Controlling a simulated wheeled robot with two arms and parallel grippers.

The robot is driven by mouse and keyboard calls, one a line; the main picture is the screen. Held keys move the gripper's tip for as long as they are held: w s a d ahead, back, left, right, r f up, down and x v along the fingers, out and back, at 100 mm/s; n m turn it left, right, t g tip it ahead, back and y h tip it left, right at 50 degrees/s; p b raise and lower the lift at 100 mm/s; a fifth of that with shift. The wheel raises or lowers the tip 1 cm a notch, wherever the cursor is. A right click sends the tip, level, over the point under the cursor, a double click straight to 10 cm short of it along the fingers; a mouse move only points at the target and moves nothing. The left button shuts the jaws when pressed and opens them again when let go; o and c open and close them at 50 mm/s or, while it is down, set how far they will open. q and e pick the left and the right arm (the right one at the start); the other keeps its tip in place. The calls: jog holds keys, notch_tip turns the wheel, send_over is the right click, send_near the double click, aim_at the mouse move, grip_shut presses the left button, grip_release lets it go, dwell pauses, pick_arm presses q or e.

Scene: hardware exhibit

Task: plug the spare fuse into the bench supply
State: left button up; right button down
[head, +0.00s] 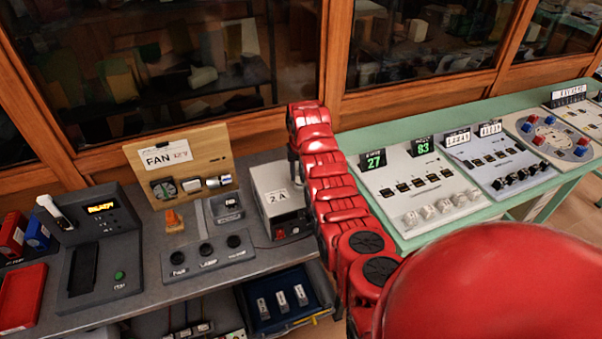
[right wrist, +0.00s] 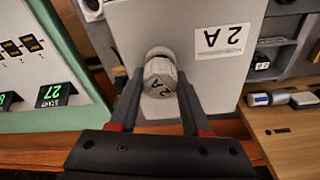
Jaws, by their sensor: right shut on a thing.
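The bench supply (head: 270,185) is a light grey box with a "2 A" label on the bench, left of my right arm. In the right wrist view its pale panel (right wrist: 205,75) fills the middle. In the head view my red right arm hides most of the gripper and the fuse. My left gripper is not in view.
A wooden "FAN" board (head: 190,150) and a three-knob panel (head: 215,250) stand left of the supply. A blue tray (head: 262,327) with white labelled pieces is below. A green table (head: 395,140) with switch panels is at right. Glass cabinets close off the back.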

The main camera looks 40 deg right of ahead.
jog(key=shift+f+b, duration=0.55)
jog(key=shift+b, duration=0.1)
dwell(0.8)
grip_release()
dwell(0.3)
jog(key=shift+r, duration=0.1)
jog(key=shift+w+r, duration=0.1)
jog(key=shift+r, duration=3.35)
jog(key=shift+f, duration=0.1)
